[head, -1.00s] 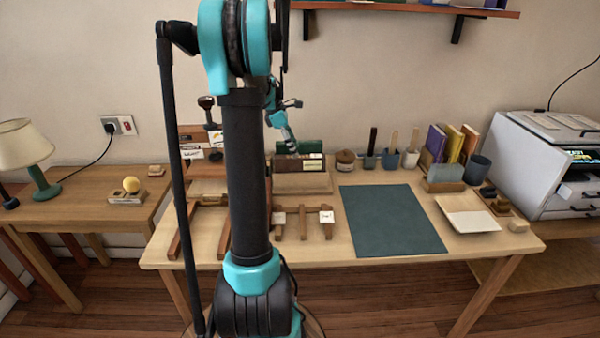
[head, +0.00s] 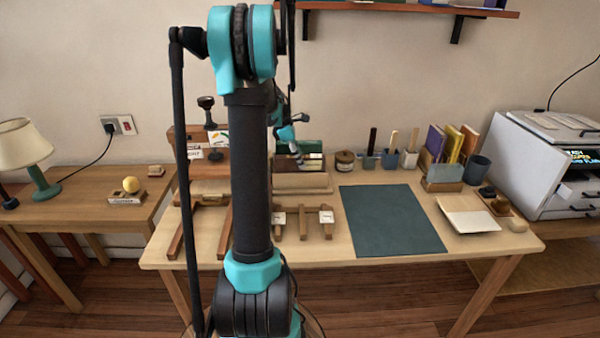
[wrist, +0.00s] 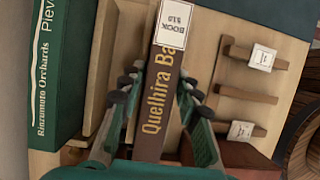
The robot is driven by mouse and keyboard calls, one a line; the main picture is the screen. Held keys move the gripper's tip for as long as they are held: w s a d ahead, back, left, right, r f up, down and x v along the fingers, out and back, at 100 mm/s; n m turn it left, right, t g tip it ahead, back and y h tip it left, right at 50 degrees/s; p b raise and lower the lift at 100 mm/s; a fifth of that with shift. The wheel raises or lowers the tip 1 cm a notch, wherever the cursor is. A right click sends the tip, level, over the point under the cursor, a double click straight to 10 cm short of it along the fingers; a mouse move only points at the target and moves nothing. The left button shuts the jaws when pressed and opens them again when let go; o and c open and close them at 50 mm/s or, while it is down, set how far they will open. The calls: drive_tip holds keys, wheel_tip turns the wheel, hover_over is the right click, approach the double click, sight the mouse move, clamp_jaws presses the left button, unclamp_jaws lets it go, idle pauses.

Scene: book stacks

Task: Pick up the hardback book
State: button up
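A brown book (wrist: 163,85) with yellow spine lettering and a white label stands in the middle of the wrist view. It looks like the hardback book. My gripper (wrist: 158,90) is open, with fingers on the left and right of this book and a gap visible at the left. Whether the right finger touches it is unclear. In the head view the brown book (head: 316,165) is at the back of the table, near a green book (head: 312,146). My gripper (head: 287,138) is just above them, partly hidden by my arm. The green book (wrist: 62,70) also shows in the wrist view.
A pale wooden block (head: 302,183) lies in front of the books. Small wooden stands (head: 303,222) are nearer the front edge. A dark green mat (head: 392,222) covers the table's middle right. Pots and a jar (head: 345,160) stand right of the books.

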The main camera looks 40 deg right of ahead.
clamp_jaws()
drive_tip(key=shift+r, duration=0.15)
